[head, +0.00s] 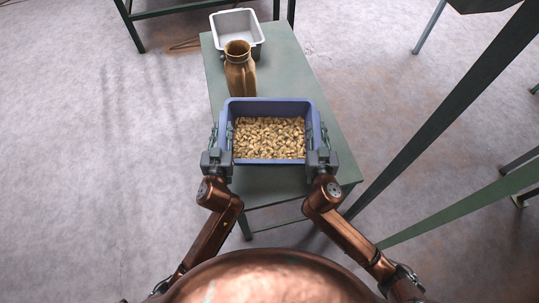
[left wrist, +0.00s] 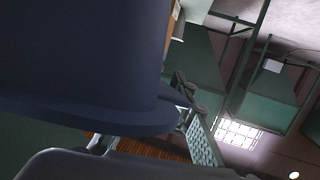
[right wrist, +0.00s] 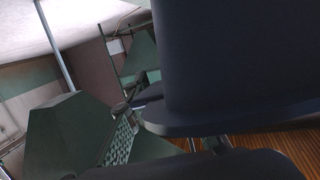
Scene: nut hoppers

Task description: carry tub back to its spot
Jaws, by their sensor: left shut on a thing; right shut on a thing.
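A blue tub (head: 269,104) full of nuts (head: 269,138) is at the near part of a green table in the head view. My left gripper (head: 222,138) is shut on the tub's left side wall, and my right gripper (head: 318,138) is shut on its right side wall. The tub looks level; I cannot tell whether it touches the tabletop. The tub's dark wall fills much of the left wrist view (left wrist: 80,60) and of the right wrist view (right wrist: 230,60). The fingertips are partly hidden by the tub's rim.
A brown jug (head: 239,72) stands just behind the tub on the green table (head: 290,65). A white-grey bin (head: 236,20) is at the table's far end. Green frame legs (head: 440,100) slant on the right. Bare tabletop shows to the right of the jug.

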